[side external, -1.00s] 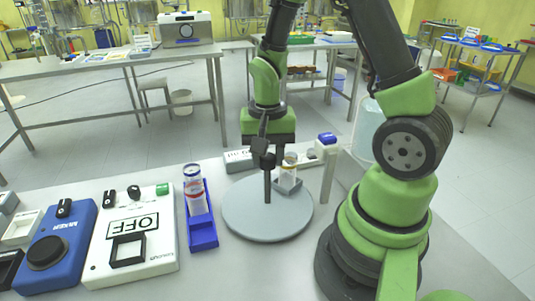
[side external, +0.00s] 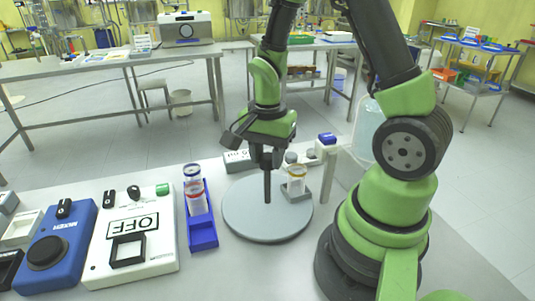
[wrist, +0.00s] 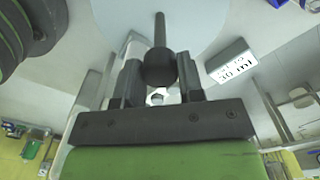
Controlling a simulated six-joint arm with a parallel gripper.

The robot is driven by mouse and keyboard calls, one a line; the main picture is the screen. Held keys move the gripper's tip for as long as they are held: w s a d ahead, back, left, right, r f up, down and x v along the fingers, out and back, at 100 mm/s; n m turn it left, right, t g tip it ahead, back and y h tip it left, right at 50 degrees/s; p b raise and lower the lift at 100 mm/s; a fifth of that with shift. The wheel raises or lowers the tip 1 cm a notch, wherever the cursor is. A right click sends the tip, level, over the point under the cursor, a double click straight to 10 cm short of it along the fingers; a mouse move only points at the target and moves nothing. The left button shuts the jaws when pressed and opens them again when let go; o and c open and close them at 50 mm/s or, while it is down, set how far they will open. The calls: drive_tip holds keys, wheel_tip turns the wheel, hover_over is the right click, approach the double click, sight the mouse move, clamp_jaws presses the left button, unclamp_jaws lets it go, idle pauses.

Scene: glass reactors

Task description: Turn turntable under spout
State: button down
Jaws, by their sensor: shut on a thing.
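The round grey turntable (side external: 262,222) lies on the bench with a dark upright post (side external: 267,186) on it. My gripper (side external: 267,158) is over the turntable, shut on the black ball knob (wrist: 159,68) at the post's top. A clear container with an orange-brown band (side external: 296,182) stands upright in a grey holder at the turntable's right rear edge. A dispenser with a blue cap (side external: 327,138) stands behind it. I cannot clearly make out its spout, or whether the container is under it.
A labelled grey box (side external: 238,161) sits behind the turntable; it also shows in the wrist view (wrist: 231,62). Left are a blue rack (side external: 202,235) with a tube, a white box marked OFF (side external: 155,255) and a blue mixer (side external: 62,240). Bare bench lies in front.

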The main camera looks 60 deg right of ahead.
drive_tip(key=shift+m, duration=0.5)
idle(0.3)
drive_tip(key=c, duration=0.7)
unclamp_jaws()
drive_tip(key=shift+c, duration=0.2)
drive_tip(key=shift+r, duration=0.1)
wheel_tip(320, 180, up, 10)
drive_tip(key=s+a+r+n+t+y, duration=0.2)
drive_tip(key=s+a+r+n+t, duration=0.5)
drive_tip(key=n, duration=0.7)
wheel_tip(320, 180, up, 2)
drive_tip(key=shift+s+a, duration=0.65)
drive_tip(key=shift+a, duration=0.45)
